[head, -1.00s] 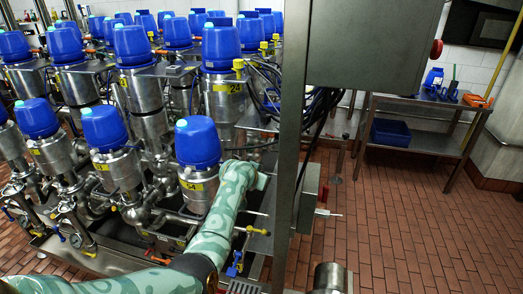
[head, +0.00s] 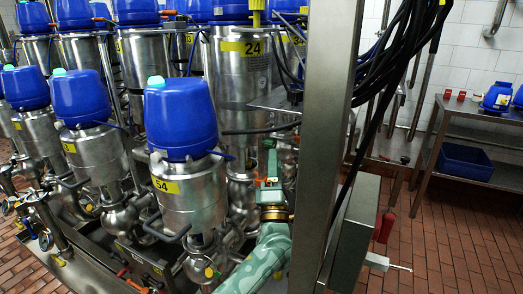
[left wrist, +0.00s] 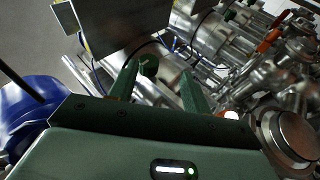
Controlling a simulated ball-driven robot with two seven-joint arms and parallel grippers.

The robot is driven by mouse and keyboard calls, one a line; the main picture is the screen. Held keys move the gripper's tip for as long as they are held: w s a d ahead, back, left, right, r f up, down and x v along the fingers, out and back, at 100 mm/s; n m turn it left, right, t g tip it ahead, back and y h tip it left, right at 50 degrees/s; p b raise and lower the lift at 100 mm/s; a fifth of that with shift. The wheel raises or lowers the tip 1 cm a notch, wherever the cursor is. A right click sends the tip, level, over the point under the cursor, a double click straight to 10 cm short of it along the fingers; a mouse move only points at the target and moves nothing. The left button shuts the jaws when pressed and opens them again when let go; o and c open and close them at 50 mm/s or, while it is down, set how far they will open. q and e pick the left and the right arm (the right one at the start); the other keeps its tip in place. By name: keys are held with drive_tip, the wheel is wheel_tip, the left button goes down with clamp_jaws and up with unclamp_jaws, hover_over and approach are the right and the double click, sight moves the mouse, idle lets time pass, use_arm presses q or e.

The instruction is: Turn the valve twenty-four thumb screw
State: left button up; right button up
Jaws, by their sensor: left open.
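Valve twenty-four (head: 242,85) is a steel cylinder with a yellow "24" label, standing behind valve 54 (head: 190,195), which has a blue cap. A yellow fitting (head: 257,14) sticks up at its top; I cannot tell whether it is the thumb screw. My left gripper (head: 270,160) points up at the lower right of valve twenty-four, close to the pipes; contact cannot be told. In the left wrist view its two green fingers (left wrist: 160,88) are apart. A small green piece (left wrist: 148,66) shows near the left fingertip, and nothing is clearly gripped. My right gripper is not in view.
A steel post (head: 325,130) stands just right of my left arm, with black cables and a steel box (head: 355,235) behind it. Several blue-capped valves crowd the left. A steel side table (head: 470,150) stands at the back right, with open brick floor (head: 445,235) before it.

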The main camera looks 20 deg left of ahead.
sight(270, 138)
use_arm(q)
drive_tip(key=w+a+r, duration=0.1)
drive_tip(key=w+r+n+y, duration=0.1)
drive_tip(key=r, duration=0.1)
drive_tip(key=w+a+r+n+b, duration=0.1)
drive_tip(key=shift+w+a+r+g+y, duration=0.25)
drive_tip(key=shift+a+r+g+y, duration=0.05)
drive_tip(key=shift+a+r+y, duration=0.1)
drive_tip(key=shift+w+a+r, duration=0.2)
drive_tip(key=shift+w+r, duration=0.15)
drive_tip(key=shift+r, duration=0.05)
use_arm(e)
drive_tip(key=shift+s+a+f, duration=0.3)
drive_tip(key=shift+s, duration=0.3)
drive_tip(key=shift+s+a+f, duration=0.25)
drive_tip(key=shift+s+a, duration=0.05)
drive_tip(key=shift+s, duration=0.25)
use_arm(q)
drive_tip(key=shift+c, duration=0.2)
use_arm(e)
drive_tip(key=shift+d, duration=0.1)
use_arm(q)
drive_tip(key=c, duration=0.9)
drive_tip(key=shift+c, duration=0.2)
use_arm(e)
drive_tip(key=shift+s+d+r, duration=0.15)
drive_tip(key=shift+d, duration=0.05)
